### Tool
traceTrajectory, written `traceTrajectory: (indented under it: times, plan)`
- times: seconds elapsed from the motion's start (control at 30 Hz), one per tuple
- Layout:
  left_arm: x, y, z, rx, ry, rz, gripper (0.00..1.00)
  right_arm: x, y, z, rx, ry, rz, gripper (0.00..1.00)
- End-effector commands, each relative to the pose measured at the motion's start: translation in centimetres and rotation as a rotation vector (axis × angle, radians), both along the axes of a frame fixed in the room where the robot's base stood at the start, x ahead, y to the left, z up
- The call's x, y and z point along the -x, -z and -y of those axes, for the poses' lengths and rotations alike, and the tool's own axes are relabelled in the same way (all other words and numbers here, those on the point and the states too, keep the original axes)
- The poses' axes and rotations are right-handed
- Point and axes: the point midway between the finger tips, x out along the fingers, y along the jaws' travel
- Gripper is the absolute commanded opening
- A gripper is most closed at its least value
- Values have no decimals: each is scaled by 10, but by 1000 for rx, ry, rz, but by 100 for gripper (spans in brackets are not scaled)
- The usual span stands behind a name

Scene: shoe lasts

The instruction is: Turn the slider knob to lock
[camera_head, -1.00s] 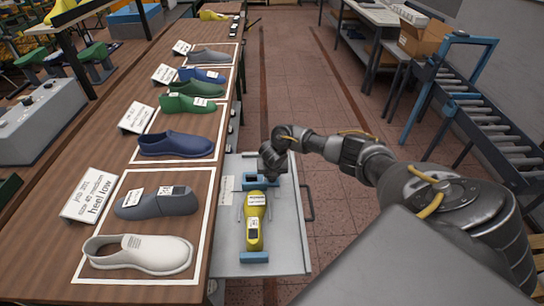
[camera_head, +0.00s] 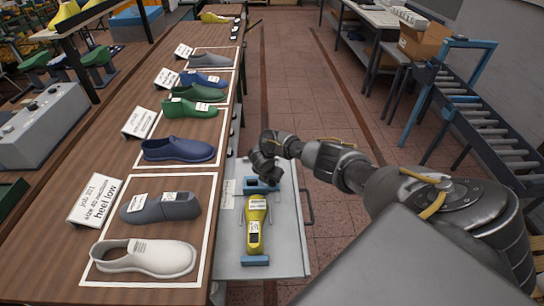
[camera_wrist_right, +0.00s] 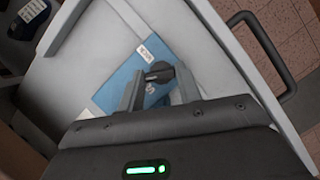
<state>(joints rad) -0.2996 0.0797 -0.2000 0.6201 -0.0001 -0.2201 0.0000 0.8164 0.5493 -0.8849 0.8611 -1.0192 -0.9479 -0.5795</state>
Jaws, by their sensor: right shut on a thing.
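In the wrist view, the dark slider knob (camera_wrist_right: 159,71) sits on a blue block (camera_wrist_right: 136,84) with a small white label. The fingers of my right gripper (camera_wrist_right: 160,86) are shut on the knob, one on each side. In the head view, my right gripper (camera_head: 264,172) is over the blue end block (camera_head: 254,188) at the far end of the grey tray, and it hides the knob. A yellow shoe last (camera_head: 256,224) with labels lies between this block and a second blue block (camera_head: 255,260) at the near end. My left gripper is not in view.
The grey tray (camera_head: 285,255) has a dark handle (camera_head: 308,206) on its right side. To its left, a wooden table (camera_head: 60,245) carries several shoes and lasts in white-outlined areas with cards. The tiled floor to the right is open up to a roller conveyor (camera_head: 475,115).

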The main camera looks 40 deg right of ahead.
Motion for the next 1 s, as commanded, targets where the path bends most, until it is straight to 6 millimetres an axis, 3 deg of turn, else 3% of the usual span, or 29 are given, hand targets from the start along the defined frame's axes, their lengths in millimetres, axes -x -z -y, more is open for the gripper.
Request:
traceTrajectory:
  times: [0.37,1.0]
  plan:
    - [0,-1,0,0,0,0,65,-2,1,-2,-1,359,-2,12]
    - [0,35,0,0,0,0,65,-5,3,0,-1,900,-2,12]
